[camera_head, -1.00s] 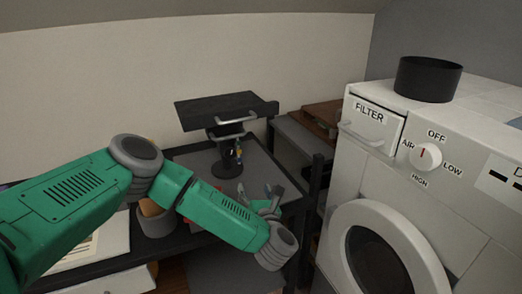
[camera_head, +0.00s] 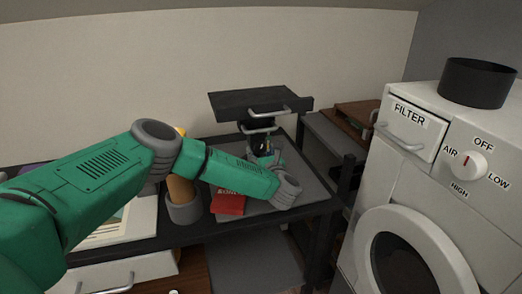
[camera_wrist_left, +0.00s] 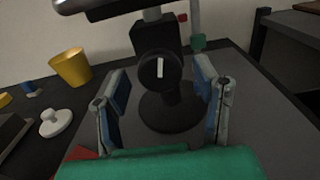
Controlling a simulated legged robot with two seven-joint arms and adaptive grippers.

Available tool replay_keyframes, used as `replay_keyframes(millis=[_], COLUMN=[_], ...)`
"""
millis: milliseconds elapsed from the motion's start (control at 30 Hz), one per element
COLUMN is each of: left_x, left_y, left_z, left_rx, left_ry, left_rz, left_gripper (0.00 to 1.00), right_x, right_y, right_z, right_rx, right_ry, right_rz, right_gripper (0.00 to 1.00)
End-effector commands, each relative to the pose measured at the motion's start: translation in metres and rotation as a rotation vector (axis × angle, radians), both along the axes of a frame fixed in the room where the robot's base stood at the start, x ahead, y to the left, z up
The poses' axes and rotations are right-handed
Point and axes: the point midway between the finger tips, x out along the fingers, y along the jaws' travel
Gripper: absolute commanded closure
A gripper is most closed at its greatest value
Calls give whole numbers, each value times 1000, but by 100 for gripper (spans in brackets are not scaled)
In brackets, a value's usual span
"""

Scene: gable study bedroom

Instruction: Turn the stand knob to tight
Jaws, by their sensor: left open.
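The black stand (camera_head: 262,104), with a flat tray-like top and metal handles, stands on the dark shelf. In the left wrist view its round black knob (camera_wrist_left: 152,72) faces the camera, with a white mark pointing straight up. Below the knob is the stand's round base (camera_wrist_left: 170,112). My left gripper (camera_head: 268,160) is at the front of the stand. In the wrist view its open fingers (camera_wrist_left: 160,82) lie one on each side of the knob, with visible gaps and nothing held. In the head view my gripper hides the knob. My right gripper is out of view.
A yellow cup (camera_wrist_left: 70,67) and a white knobbed piece (camera_wrist_left: 55,124) show in the wrist view. A white dryer (camera_head: 420,160) stands at the right.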

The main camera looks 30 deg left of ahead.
Motion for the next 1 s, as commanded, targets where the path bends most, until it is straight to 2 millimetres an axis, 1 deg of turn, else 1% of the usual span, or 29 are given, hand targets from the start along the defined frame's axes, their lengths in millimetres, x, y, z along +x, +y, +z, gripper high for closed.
replay_keyframes(millis=[100,367,400,467,500,533,833,1000], left_x=[4,5,5,5,5,5,6,6], left_y=[5,5,5,5,5,5,5,6], left_z=[0,0,0,0,0,0,-1,-1], left_rx=[0,1,1,1,0,0,10,47], left_ry=[0,1,1,1,1,1,13,57], left_rz=[0,-1,-1,-1,-1,-2,-2,-2], left_gripper=[44,44,48,69,83,94,94,94], right_x=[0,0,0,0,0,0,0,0], right_y=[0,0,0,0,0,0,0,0], right_z=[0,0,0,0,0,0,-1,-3], right_rx=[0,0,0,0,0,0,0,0], right_ry=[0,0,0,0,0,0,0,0], right_rz=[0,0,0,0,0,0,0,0], right_gripper=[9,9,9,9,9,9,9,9])
